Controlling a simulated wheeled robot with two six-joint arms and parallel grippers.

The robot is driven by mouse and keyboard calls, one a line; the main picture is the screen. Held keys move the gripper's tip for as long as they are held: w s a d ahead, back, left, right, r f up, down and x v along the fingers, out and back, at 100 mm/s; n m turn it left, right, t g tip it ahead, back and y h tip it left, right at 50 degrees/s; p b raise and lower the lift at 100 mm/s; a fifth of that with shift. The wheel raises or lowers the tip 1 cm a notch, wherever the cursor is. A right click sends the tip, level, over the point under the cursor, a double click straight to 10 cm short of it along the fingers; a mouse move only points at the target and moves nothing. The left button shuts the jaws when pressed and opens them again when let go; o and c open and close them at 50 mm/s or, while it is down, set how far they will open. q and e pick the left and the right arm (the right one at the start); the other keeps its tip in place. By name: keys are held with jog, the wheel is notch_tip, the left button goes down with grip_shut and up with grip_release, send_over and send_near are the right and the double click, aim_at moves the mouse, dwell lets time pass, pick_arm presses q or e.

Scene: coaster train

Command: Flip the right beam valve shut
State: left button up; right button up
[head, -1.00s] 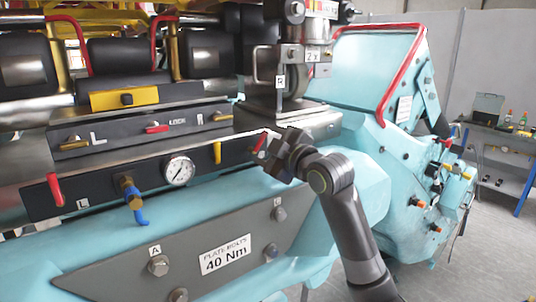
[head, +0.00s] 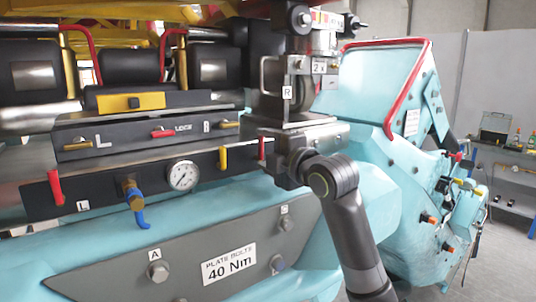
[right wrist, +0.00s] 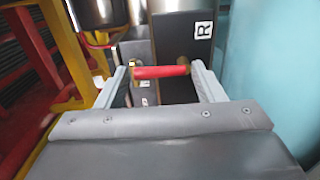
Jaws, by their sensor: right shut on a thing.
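The right beam valve is a red lever (head: 262,148) at the right end of the black valve panel. It stands about upright in the head view, partly hidden by my gripper. In the right wrist view the red lever (right wrist: 160,72) lies crosswise between the two grey fingers. My right gripper (right wrist: 160,76) is shut on it. In the head view my right gripper (head: 272,152) is at the panel's right end, its fingertips mostly hidden. My left gripper is not in view.
The panel also carries a left red lever (head: 55,187), a blue handle (head: 139,208), a pressure gauge (head: 183,175) and a yellow lever (head: 223,158). A metal block (head: 318,137) stands close beside my gripper. A turquoise housing (head: 375,85) is on the right.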

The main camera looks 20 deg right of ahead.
dwell(0.4)
jog(key=o, duration=1)
jog(key=shift+s+d+b, duration=0.2)
jog(key=shift+s+b, duration=0.1)
jog(key=shift+s, duration=0.2)
jog(key=b+v, duration=0.5)
jog(key=v, duration=1.1)
jog(key=shift+s, duration=0.2)
